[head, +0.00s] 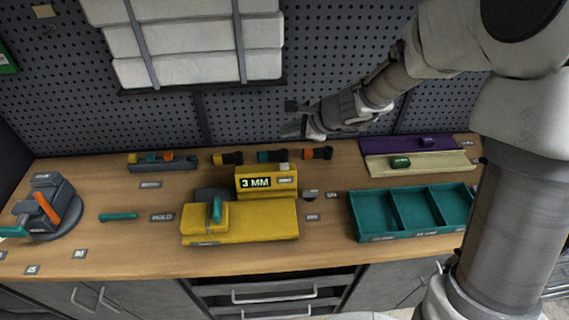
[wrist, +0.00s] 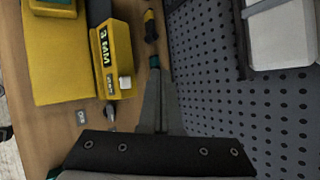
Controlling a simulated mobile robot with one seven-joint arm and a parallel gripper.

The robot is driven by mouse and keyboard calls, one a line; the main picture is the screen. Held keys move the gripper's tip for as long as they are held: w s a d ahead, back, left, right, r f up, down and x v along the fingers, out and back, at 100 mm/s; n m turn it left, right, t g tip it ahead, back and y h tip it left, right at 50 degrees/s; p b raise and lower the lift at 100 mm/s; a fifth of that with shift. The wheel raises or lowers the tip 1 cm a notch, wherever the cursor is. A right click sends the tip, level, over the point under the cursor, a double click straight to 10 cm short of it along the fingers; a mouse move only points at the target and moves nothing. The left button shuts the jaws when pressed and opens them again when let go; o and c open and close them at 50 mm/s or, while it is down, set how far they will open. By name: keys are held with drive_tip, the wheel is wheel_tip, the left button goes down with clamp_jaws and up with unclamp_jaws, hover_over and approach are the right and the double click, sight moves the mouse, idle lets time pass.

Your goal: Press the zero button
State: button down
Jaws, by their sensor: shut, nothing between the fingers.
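A yellow gauge (head: 267,183) with a display reading "3 MM" stands at the back of a yellow base on the workbench. A small pale button (head: 283,166) sits on its top right, above a small label too blurred to read surely. My gripper (head: 290,130) is shut and empty, above the back of the bench, behind and higher than the button. In the wrist view its fingertips (wrist: 155,72) are together, to the right of the button and apart from it.
A teal tray (head: 353,216) with compartments stands right of the gauge. Several coloured tools (head: 279,155) lie along the back, near my gripper. A teal-handled clamp (head: 216,211) stands on the yellow base. A pegboard (head: 240,115) rises behind the bench.

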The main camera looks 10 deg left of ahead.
drive_tip(key=b, duration=0.6)
hover_over(289, 167)
wheel_tip(289, 167, down, 8)
drive_tip(key=shift+a+r, duration=0.1)
drive_tip(key=shift+r, duration=0.15)
drive_tip(key=shift+f+b, duration=0.65)
drive_tip(key=shift+b, duration=0.15)
drive_tip(key=shift+f, duration=0.1)
idle(0.8)
drive_tip(key=shift+f+b, duration=0.3)
drive_tip(key=shift+b, duration=0.25)
drive_tip(key=shift+f+b, duration=0.5)
drive_tip(key=shift+b, duration=0.15)
idle(0.5)
drive_tip(key=shift+r, duration=0.1)
idle(0.3)
drive_tip(key=shift+r+p, duration=0.75)
drive_tip(key=shift+r, duration=0.1)
drive_tip(key=shift+r+p, duration=2)
drive_tip(key=shift+r, duration=0.5)
